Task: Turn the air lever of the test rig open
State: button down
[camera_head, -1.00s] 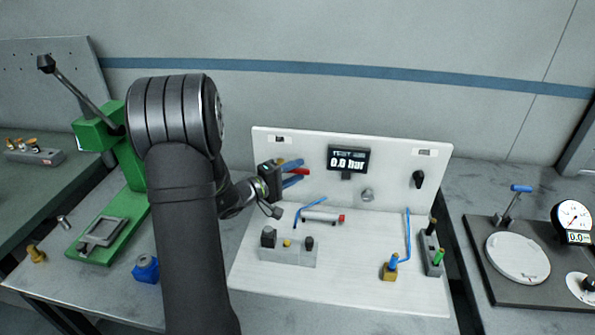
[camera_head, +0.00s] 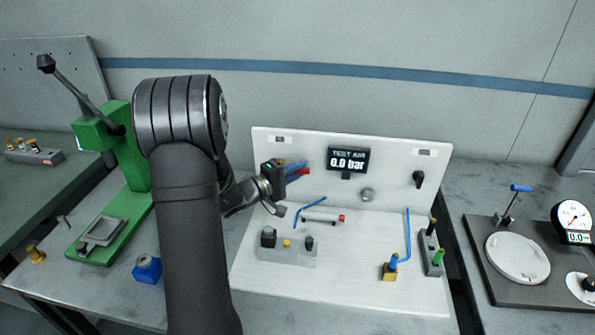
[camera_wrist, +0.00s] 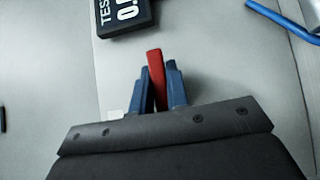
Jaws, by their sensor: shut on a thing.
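The test rig is a white panel and base (camera_head: 330,285) with a display (camera_head: 348,161) reading 0.0 bar; the display also shows in part in the wrist view (camera_wrist: 125,14). The air lever is red. In the wrist view the lever (camera_wrist: 155,75) stands between the two blue fingers of my gripper (camera_wrist: 160,85), which is shut on it. In the head view the lever (camera_head: 303,171) shows at the blue fingertips of my gripper (camera_head: 298,170), at the panel's left side. The lever's pivot is hidden.
Below the gripper, a cylinder (camera_head: 322,216) with a blue hose (camera_head: 309,208) and a grey block (camera_head: 287,253) sit on the base. A black knob (camera_head: 418,179) is on the panel's right. A green press (camera_head: 113,240) stands left of my arm.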

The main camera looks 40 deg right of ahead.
jog(key=r+n+h, duration=0.1)
jog(key=n, duration=0.1)
jog(key=r+n+t+h, duration=0.1)
jog(key=n+h, duration=0.1)
jog(key=shift+w+a, duration=0.15)
jog(key=shift+a, duration=0.05)
jog(key=shift+w+a+r+n+t+h, duration=0.15)
jog(key=shift+r+n+t+h, duration=0.2)
jog(key=shift+n+t, duration=0.35)
jog(key=shift+w+a+r+n+t+h, duration=0.15)
jog(key=shift+n+t+h, duration=0.25)
jog(key=shift+n, duration=0.5)
jog(key=shift+w+a+r+n+t+h, duration=0.1)
jog(key=shift+r+n+t+h, duration=0.35)
jog(key=shift+n, duration=0.35)
jog(key=c, duration=1.4)
grip_release()
jog(key=shift+a+f, duration=0.1)
jog(key=v, duration=1.2)
